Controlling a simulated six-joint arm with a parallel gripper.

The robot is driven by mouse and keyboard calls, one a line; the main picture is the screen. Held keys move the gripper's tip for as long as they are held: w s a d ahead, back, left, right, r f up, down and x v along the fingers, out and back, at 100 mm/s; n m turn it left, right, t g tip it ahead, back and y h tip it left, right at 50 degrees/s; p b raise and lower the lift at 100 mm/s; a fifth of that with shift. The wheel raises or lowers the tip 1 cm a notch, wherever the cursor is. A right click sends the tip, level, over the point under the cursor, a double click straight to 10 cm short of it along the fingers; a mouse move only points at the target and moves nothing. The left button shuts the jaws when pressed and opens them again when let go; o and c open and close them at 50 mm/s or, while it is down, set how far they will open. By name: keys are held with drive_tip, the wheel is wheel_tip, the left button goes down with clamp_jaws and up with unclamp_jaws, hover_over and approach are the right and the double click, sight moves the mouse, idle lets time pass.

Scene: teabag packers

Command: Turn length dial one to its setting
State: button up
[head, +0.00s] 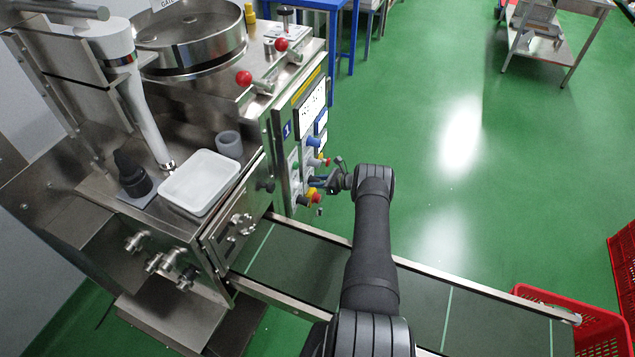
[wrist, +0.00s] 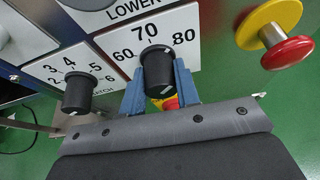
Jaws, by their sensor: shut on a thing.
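A black dial (wrist: 157,70) stands on a white plate marked 60, 70 and 80 in the wrist view. A white mark shows on the lower part of its end face. The blue fingers of my gripper (wrist: 159,84) are on either side of this dial and shut on it. A second black dial (wrist: 77,92), with a scale reading about 2 to 6, is to the left and apart from the fingers. Its label is partly hidden. In the head view my gripper (head: 322,184) is at the machine's control panel, where the dials are too small to read.
A red and yellow mushroom button (wrist: 279,42) stands close to the right of the held dial. A conveyor (head: 310,270) runs below the panel. A white tray (head: 200,181) sits on the machine. A red crate (head: 590,330) is at lower right. Open green floor is to the right.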

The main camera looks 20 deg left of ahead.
drive_tip(key=shift+d+f+m+g, duration=0.1)
drive_tip(key=shift+m+g, duration=0.5)
drive_tip(key=shift+m, duration=0.2)
drive_tip(key=o, duration=1)
drive_tip(key=v, duration=1.7)
drive_tip(key=shift+w+d, duration=0.15)
drive_tip(key=shift+d, duration=0.05)
drive_tip(key=shift+a, duration=0.15)
